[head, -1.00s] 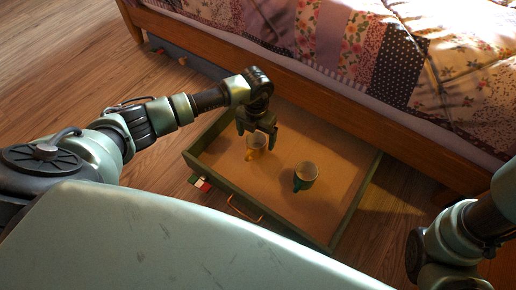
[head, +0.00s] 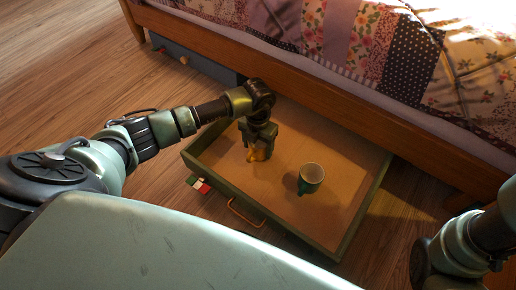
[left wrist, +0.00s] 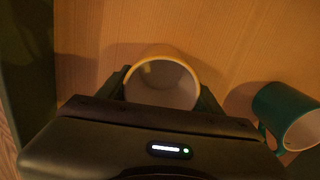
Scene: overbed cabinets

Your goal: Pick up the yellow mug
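The yellow mug (head: 259,155) stands upright in the left part of the open drawer (head: 340,150), mostly hidden by my left gripper in the head view. My left gripper (head: 261,149) points down over it. In the left wrist view, the mug's round opening (left wrist: 162,82) lies between the two fingers (left wrist: 163,95), one on each side and very close to its wall. I cannot tell whether they press on it. My right arm (head: 465,245) shows at the lower right, with its gripper out of view.
The bed (head: 330,97) rises behind the drawer. The drawer's right part is clear.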

